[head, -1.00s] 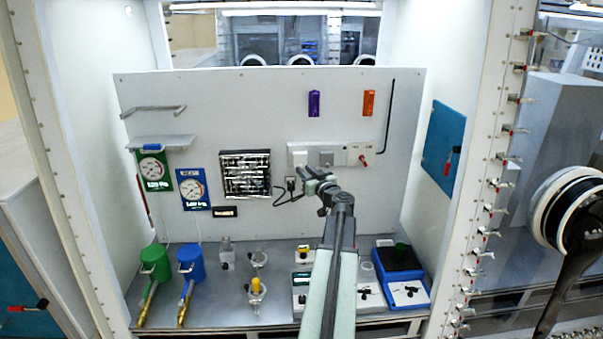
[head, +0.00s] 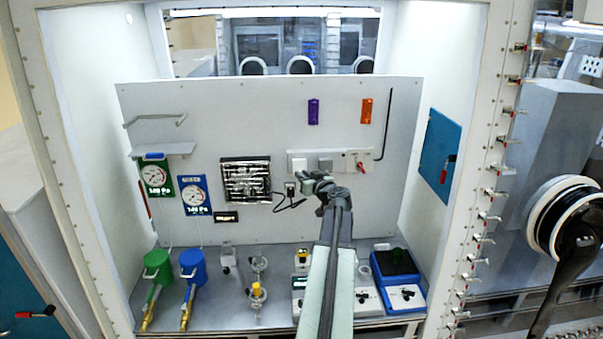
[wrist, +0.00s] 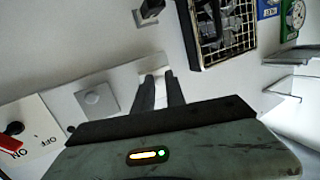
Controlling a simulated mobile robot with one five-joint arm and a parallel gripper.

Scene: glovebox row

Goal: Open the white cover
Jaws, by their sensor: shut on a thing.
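The white cover (head: 298,162) is at the left end of a pale switch strip on the back panel. In the wrist view the white cover (wrist: 153,67) shows at the tips of my dark fingers. My gripper (head: 306,178) is at the lower edge of the cover. In the wrist view my gripper (wrist: 159,78) is shut on it, with the fingers hiding part of it. I cannot tell how far the cover is tilted.
A grey cover (head: 325,162) sits just right of the white one, with a red switch (head: 362,166) further right. A black plug and cord (head: 289,190) hang below. A black grille (head: 246,181) is to the left. Instruments stand on the bench below.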

